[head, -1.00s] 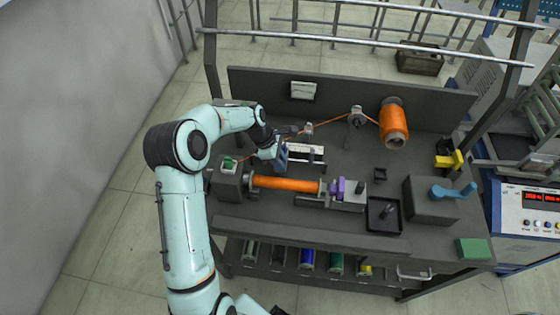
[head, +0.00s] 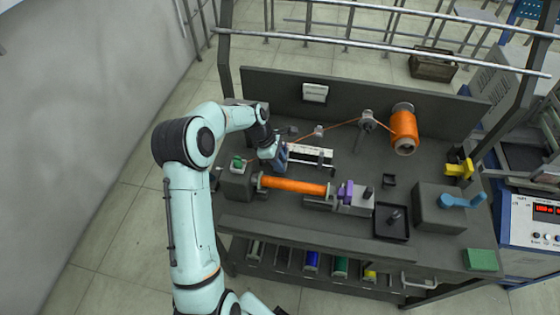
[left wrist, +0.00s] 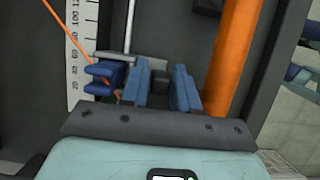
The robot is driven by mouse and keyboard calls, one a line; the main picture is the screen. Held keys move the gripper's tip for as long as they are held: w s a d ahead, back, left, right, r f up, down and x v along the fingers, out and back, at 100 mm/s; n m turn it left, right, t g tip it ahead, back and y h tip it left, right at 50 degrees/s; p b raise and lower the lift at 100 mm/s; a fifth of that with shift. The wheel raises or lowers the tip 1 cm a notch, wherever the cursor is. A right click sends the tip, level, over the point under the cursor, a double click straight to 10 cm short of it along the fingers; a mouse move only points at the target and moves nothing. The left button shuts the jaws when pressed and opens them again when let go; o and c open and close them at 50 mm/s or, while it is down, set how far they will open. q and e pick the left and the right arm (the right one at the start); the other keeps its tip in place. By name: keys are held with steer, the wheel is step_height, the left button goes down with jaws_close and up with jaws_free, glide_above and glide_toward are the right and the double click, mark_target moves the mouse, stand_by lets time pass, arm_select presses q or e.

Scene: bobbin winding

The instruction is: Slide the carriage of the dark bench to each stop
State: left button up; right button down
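The carriage (left wrist: 103,76) is a blue forked block in the left wrist view, beside a white scale (left wrist: 82,42). An orange thread runs down to it. The scale also shows in the head view (head: 318,154). My left gripper (head: 281,158) is low over the bench at the scale's left end and hides the carriage area there. In the left wrist view its two blue-grey fingers (left wrist: 161,88) stand apart, just right of the carriage; a small dark part shows between them, and contact is unclear. The dark bench (head: 300,232) fills the middle. My right gripper is not in view.
An orange bobbin (head: 294,186) lies in front of the scale, with a purple part (head: 345,191) at its right end. An orange supply spool (head: 403,130) and a thread guide (head: 367,121) stand at the back right. A square tray (head: 391,222) is front right.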

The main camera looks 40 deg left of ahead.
arm_select(q)
steer(key=v, duration=1.3)
steer(key=shift+r+p, duration=0.2)
steer(key=shift+p, duration=0.2)
steer(key=shift+s, duration=0.1)
